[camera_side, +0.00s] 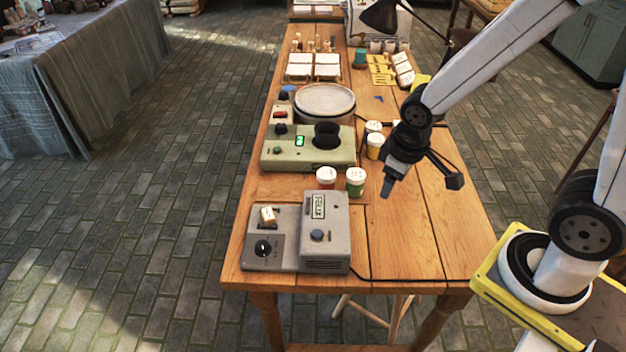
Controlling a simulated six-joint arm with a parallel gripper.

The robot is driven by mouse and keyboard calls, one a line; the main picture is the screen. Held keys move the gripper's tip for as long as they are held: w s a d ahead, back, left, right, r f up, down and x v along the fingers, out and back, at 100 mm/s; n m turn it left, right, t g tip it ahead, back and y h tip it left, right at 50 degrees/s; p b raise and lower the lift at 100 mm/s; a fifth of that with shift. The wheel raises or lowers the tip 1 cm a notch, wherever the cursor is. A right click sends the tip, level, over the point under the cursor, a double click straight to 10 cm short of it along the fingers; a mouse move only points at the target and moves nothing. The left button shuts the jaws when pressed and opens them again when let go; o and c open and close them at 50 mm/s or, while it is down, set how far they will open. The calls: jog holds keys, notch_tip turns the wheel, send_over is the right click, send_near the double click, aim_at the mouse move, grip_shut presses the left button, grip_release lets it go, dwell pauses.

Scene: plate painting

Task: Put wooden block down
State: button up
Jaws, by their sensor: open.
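A small light wooden block (268,215) rests, slightly tilted, on the dark plate at the left of the grey machine near the table's front edge. My gripper (418,190) is open and empty, with its two black fingers spread apart. It hangs over the right half of the table, to the right of the block and well apart from it. Nothing shows between the fingers.
The grey machine (325,225) has a knob and a blue button. Behind it stand paint jars (355,181), a green device (290,156) with a lit display and a round turntable (325,98). The table's right front (420,245) is mostly clear, apart from a black cable.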

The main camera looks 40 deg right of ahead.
jog(key=shift+s+r+m+t+y, duration=0.2)
jog(key=shift+r+m, duration=0.1)
jog(key=shift+m, duration=0.3)
jog(key=shift+s+r+m+t+y, duration=0.2)
jog(key=shift+r+m, duration=0.1)
jog(key=shift+m, duration=0.3)
jog(key=o, duration=0.3)
jog(key=shift+w, duration=0.1)
jog(key=shift+o, duration=0.2)
jog(key=w+a+f+m, duration=0.2)
jog(key=w+m, duration=0.3)
jog(key=w, duration=0.3)
jog(key=w+a+f+m, duration=0.2)
jog(key=w+a+m, duration=0.1)
jog(key=w+m, duration=0.4)
jog(key=w+a+f+m, duration=0.2)
jog(key=w+f+m, duration=0.1)
jog(key=w+a+f+m+g, duration=0.1)
jog(key=w+a+f+m, duration=0.1)
jog(key=w+f+m, duration=0.1)
jog(key=w+a+f+m+g+y, duration=0.1)
jog(key=w+a+f+m, duration=0.1)
jog(key=w+f+m, duration=0.2)
jog(key=shift+w+a+f+m, duration=0.1)
jog(key=shift+w+a+m, duration=0.25)
jog(key=shift+w, duration=0.2)
